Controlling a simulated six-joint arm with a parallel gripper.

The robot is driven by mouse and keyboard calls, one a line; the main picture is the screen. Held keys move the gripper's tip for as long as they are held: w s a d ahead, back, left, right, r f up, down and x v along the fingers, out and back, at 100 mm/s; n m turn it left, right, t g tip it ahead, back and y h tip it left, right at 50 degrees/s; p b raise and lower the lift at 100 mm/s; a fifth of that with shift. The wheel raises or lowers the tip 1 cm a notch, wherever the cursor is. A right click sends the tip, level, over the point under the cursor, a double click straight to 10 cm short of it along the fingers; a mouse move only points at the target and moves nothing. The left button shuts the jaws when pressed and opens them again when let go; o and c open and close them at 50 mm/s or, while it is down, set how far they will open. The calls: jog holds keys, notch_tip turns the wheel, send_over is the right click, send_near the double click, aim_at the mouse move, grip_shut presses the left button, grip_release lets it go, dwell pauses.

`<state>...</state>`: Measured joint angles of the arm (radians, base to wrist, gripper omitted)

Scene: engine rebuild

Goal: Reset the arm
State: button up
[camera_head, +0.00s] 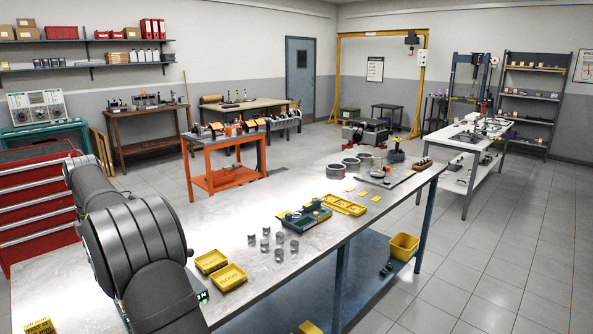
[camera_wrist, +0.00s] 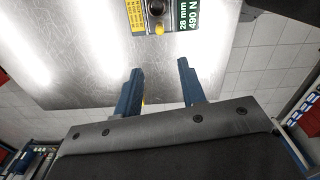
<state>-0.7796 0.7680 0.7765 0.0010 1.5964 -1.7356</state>
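My gripper (camera_wrist: 159,76) shows in the wrist view with its two blue fingers apart and nothing between them. The fingers are over the edge of the metal workbench (camera_wrist: 75,70). In the head view, my dark arm (camera_head: 135,245) stands at the lower left and the gripper itself does not show. The same view shows the long workbench (camera_head: 235,232) reaching away to the right.
A labelled fixture (camera_wrist: 157,14) reading "28 mm 490 N" lies ahead of the fingers. Yellow trays (camera_head: 230,277), several small grey cylinders (camera_head: 279,255), a green fixture (camera_head: 303,216) and metal rings (camera_head: 335,171) stand on the bench. A red tool cabinet (camera_head: 35,207) is at the left.

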notch_tip(320, 180, down, 15)
jog(key=shift+r, duration=0.2)
jog(key=shift+w+d+f, duration=0.1)
jog(key=shift+w+d, duration=1)
jog(key=shift+d, duration=0.05)
notch_tip(320, 180, up, 17)
jog(key=f+n+t, duration=0.1)
jog(key=f, duration=0.4)
jog(key=f+n+t+h, duration=0.1)
jog(key=f, duration=0.5)
jog(key=f+n+t, duration=0.1)
jog(key=f+t, duration=0.1)
jog(key=f, duration=0.4)
jog(key=shift+w+d+n+h, duration=0.15)
jog(key=shift+d+n+h, duration=0.15)
jog(key=shift+d, duration=0.05)
jog(key=shift+s+a+r, duration=0.15)
jog(key=shift+s+a, duration=0.35)
jog(key=shift+a, duration=0.05)
jog(key=shift+r, duration=0.15)
